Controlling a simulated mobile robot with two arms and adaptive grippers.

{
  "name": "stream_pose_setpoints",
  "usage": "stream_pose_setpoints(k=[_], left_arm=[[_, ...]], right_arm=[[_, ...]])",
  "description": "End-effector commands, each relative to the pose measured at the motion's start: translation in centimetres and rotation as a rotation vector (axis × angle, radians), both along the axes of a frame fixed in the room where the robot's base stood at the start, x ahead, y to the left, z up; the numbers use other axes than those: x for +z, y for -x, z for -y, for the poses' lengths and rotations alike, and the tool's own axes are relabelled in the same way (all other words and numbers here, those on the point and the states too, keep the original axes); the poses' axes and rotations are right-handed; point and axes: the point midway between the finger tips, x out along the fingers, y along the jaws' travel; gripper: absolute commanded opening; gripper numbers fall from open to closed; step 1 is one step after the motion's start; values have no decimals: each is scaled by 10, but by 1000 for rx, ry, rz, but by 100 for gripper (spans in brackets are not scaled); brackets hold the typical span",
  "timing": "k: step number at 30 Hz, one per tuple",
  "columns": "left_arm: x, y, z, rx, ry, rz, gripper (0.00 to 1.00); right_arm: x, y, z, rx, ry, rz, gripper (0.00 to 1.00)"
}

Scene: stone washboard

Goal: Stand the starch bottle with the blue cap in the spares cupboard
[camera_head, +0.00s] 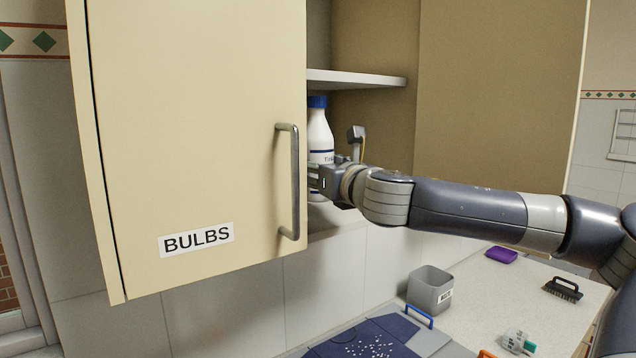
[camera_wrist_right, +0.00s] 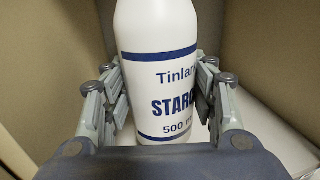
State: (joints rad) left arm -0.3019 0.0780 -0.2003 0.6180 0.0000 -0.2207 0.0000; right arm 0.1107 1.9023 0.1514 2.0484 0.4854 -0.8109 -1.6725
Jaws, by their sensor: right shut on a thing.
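The white starch bottle (camera_head: 319,135) with its blue cap (camera_head: 317,102) is upright inside the cupboard, below its shelf. My right gripper (camera_head: 321,178) is shut on the bottle's body. In the right wrist view, the fingers (camera_wrist_right: 165,100) flank the bottle (camera_wrist_right: 157,60), whose label reads STARCH, partly cut off. The cupboard door (camera_head: 190,120) labelled BULBS (camera_head: 197,239) hangs open at the left and covers part of the cupboard's inside and the bottle's left edge. I cannot tell whether the bottle's base touches the cupboard floor. My left gripper is not in view.
A white shelf (camera_head: 355,79) crosses the cupboard just above the cap. The door handle (camera_head: 292,180) is close to my right gripper. Below, the counter (camera_head: 490,290) holds a grey bin (camera_head: 430,289), a black brush (camera_head: 563,289), a purple item (camera_head: 501,254) and a small bottle (camera_head: 518,342).

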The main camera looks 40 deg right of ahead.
Motion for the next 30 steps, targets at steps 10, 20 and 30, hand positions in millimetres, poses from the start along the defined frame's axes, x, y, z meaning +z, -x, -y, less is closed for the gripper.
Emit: stream_pose_setpoints(k=[10,20,30], left_arm=[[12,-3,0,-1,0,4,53],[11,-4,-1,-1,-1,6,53],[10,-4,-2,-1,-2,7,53]], right_arm=[[-30,0,0,2,-3,1,13],[-33,0,0,2,2,2,13],[-36,0,0,2,0,-1,61]])
